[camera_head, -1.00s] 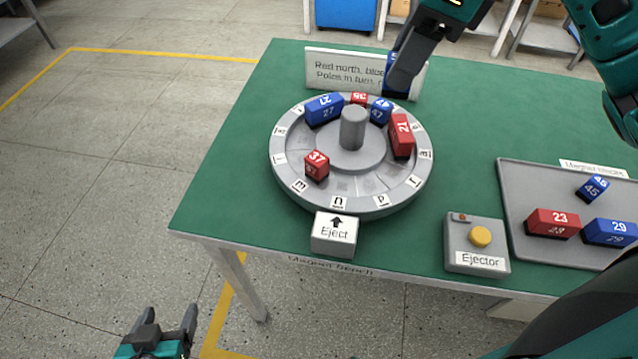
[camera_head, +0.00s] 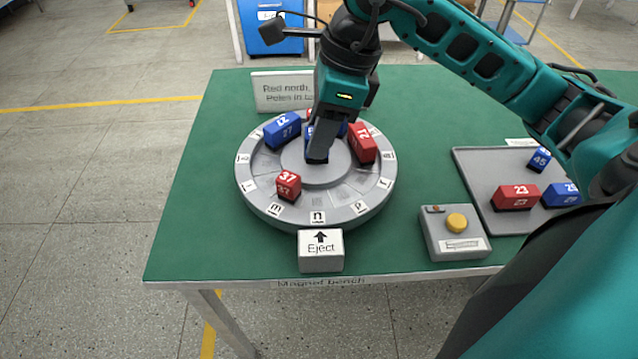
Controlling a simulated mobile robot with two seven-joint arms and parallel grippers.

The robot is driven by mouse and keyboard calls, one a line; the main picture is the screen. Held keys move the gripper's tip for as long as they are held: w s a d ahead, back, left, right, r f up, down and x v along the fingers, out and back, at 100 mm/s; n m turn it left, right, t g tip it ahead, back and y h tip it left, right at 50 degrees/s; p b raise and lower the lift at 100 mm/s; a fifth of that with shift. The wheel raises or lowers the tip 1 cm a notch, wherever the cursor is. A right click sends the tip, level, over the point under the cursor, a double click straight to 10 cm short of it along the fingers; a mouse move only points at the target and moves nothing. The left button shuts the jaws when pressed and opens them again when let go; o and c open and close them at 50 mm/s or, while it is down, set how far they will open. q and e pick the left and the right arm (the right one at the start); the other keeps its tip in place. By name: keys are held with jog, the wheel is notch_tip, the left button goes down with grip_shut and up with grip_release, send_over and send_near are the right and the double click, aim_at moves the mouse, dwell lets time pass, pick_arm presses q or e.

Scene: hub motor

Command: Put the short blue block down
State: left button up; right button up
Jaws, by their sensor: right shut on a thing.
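My right gripper (camera_head: 317,148) is shut on a blue block (camera_head: 309,134), mostly covered by the finger. It is over the middle of the grey round wheel (camera_head: 260,205) and hides the wheel's centre post. I cannot tell whether the held block touches anything. On the wheel sit a blue block 27 (camera_head: 282,131), a red block 21 (camera_head: 362,143) and a red block 37 (camera_head: 288,186). Another blue block (camera_head: 342,130) and a red one behind are mostly hidden by the gripper. Front slots of the wheel are empty. My left gripper is out of view.
The eject box (camera_head: 320,252) stands at the wheel's front. The ejector box with a yellow button (camera_head: 457,223) is to its right. A grey tray (camera_head: 475,165) holds blue 45, red 23 and another blue block. A sign (camera_head: 280,90) stands behind the wheel.

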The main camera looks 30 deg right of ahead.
notch_tip(320, 180, down, 6)
jog(key=shift+r, duration=0.25)
jog(key=shift+f+b, duration=0.3)
jog(key=shift+f, duration=0.15)
notch_tip(320, 180, down, 4)
jog(key=shift+r, duration=0.25)
jog(key=shift+f, duration=0.25)
pick_arm(q)
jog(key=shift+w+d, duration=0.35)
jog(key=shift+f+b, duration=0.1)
jog(key=shift+b, duration=0.2)
pick_arm(e)
jog(key=shift+f, duration=0.2)
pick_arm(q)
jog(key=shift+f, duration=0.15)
pick_arm(e)
jog(key=o, duration=1.1)
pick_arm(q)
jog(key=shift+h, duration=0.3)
pick_arm(e)
jog(key=shift+r, duration=0.1)
